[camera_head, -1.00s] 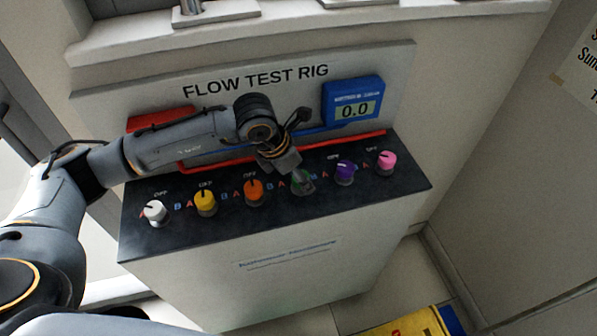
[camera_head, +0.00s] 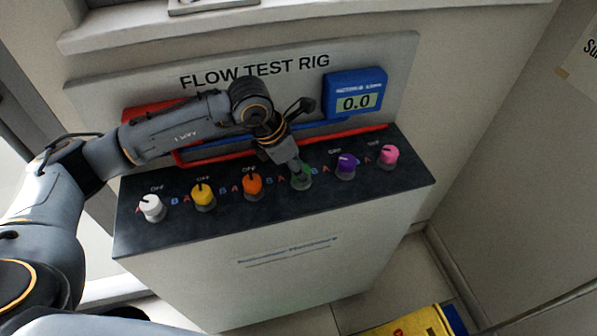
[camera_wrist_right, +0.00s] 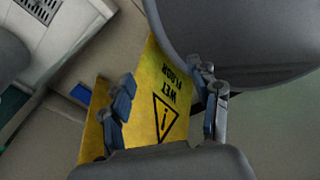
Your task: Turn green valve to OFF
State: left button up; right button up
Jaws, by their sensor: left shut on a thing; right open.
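The green valve (camera_head: 303,181) is on the black panel top of the flow test rig (camera_head: 270,215), fourth in the row of knobs from the left. My left gripper (camera_head: 299,170) reaches down onto it from above and is shut on it. The fingers hide much of the knob, so the way its pointer faces cannot be told, and its OFF label is hidden. In the right wrist view my right gripper (camera_wrist_right: 168,110) is open and empty, away from the rig.
White (camera_head: 152,208), yellow (camera_head: 203,196) and orange (camera_head: 252,187) knobs stand left of the green valve, purple (camera_head: 346,165) and pink (camera_head: 389,156) ones right. A blue display (camera_head: 355,94) reads 0.0. A yellow wet-floor sign (camera_wrist_right: 165,95) shows near my right gripper.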

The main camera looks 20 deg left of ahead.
pick_arm(q)
jog(key=m+g+b, duration=0.1)
jog(key=m+b, duration=0.4)
jog(key=shift+w+f+g+h+b, duration=0.2)
jog(key=shift+g+h+b, duration=0.15)
jog(key=shift+g+h, duration=0.05)
jog(key=m+g+b, duration=0.1)
jog(key=m+b, duration=0.1)
jog(key=m, duration=0.1)
jog(key=shift+r+m, duration=0.1)
jog(key=shift+m, duration=0.3)
jog(key=shift+m+g+b, duration=0.4)
jog(key=shift+m+b, duration=0.1)
jog(key=shift+b, duration=0.05)
jog(key=shift+r, duration=0.1)
jog(key=o, duration=1.2)
jog(key=shift+r, duration=0.1)
